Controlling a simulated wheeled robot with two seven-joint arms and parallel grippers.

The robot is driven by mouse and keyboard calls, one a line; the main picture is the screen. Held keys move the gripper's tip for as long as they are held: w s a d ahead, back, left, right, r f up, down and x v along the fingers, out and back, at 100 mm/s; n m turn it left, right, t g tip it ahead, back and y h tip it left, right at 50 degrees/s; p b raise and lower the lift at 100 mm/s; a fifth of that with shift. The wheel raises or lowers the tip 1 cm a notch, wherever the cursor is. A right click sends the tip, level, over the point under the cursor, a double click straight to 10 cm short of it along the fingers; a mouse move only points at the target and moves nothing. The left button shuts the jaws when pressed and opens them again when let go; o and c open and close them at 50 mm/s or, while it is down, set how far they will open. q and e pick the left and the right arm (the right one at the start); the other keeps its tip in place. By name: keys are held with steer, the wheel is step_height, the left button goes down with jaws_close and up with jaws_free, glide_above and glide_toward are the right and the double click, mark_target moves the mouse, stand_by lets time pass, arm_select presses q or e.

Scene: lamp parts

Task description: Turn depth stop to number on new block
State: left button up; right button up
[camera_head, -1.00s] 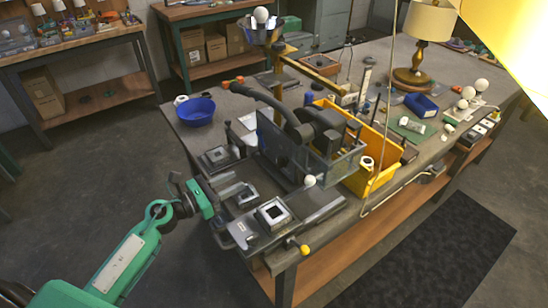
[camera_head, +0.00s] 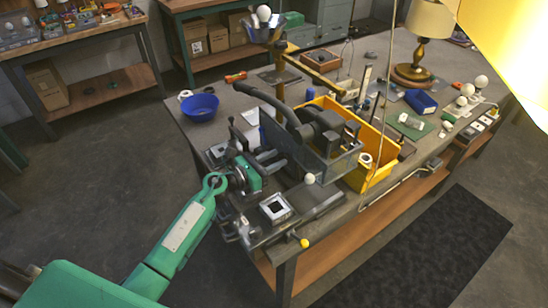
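My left arm comes in from the lower left, and its green wrist ends in a dark gripper (camera_head: 271,161) over the bench's left front part. Two dark fingers seem to stand apart, pointing right toward the grey machine (camera_head: 318,135), with nothing seen between them. I cannot tell whether they touch it. A pale square block with a dark centre (camera_head: 277,207) sits on the machine's front plate, nearer me than the gripper. A lever with a yellow knob (camera_head: 304,243) and a white ball knob (camera_head: 310,179) are close by. No depth stop or number is readable. My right gripper is not in view.
A yellow bin (camera_head: 376,173) stands right of the machine, and a blue bowl (camera_head: 199,107) is behind left. A brass lamp (camera_head: 420,52) stands at the back. A thin cord hangs in front of the bin. The floor left of the bench is clear.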

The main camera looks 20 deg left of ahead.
arm_select(q)
steer(key=shift+d, duration=0.1)
jaws_close()
steer(key=shift+w+n, duration=0.1)
steer(key=shift+n, duration=0.6)
steer(key=n+p, duration=0.1)
steer(key=n, duration=0.1)
steer(key=n+p, duration=0.1)
steer(key=n, duration=0.2)
steer(key=a+n, duration=0.1)
steer(key=n, duration=0.2)
steer(key=shift+w+f+p, duration=0.2)
steer(key=shift+w+p, duration=0.1)
steer(key=shift+p, duration=0.1)
steer(key=shift+n, duration=0.3)
